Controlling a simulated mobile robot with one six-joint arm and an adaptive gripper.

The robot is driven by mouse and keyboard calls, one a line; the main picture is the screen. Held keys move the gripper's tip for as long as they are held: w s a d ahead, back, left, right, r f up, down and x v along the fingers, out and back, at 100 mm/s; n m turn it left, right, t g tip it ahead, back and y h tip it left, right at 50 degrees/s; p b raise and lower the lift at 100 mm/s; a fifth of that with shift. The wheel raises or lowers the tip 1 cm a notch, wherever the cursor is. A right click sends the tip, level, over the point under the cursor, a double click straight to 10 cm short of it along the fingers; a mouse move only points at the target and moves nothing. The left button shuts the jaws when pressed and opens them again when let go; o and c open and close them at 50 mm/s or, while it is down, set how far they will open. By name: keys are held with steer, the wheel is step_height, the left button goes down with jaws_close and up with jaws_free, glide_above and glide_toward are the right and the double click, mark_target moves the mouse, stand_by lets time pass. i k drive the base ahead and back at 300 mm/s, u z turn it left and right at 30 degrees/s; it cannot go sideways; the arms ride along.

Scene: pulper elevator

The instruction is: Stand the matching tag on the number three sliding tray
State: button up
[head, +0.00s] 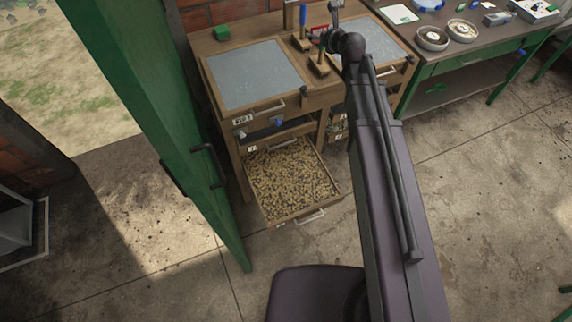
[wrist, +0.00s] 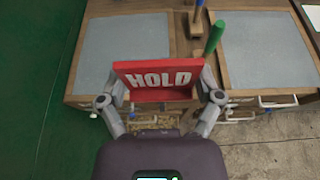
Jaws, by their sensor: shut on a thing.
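A red tag with white letters reading HOLD (wrist: 158,78) stands upright between the fingers of my gripper (wrist: 161,97) in the wrist view. The gripper is shut on it, above the front part of a wooden bench. In the head view a small red patch (head: 319,30) near my arm's far joint looks like the tag. The bench has sliding trays under its top. The lower left tray (head: 320,207) is pulled out and full of tan beans. Small white number labels (head: 252,148) are too small to read, so I cannot tell which tray is number three.
Two grey panels (head: 257,74) lie in the bench top. Wooden blocks with blue (head: 303,14) and green (wrist: 215,38) handles stand between them. A green block (head: 222,33) sits at the back left. A green door (head: 160,120) stands close on the left. Floor (head: 480,180) at right is clear.

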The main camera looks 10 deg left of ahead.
mark_target(299, 186)
steer(key=k, duration=1.05)
steer(key=z, duration=0.05)
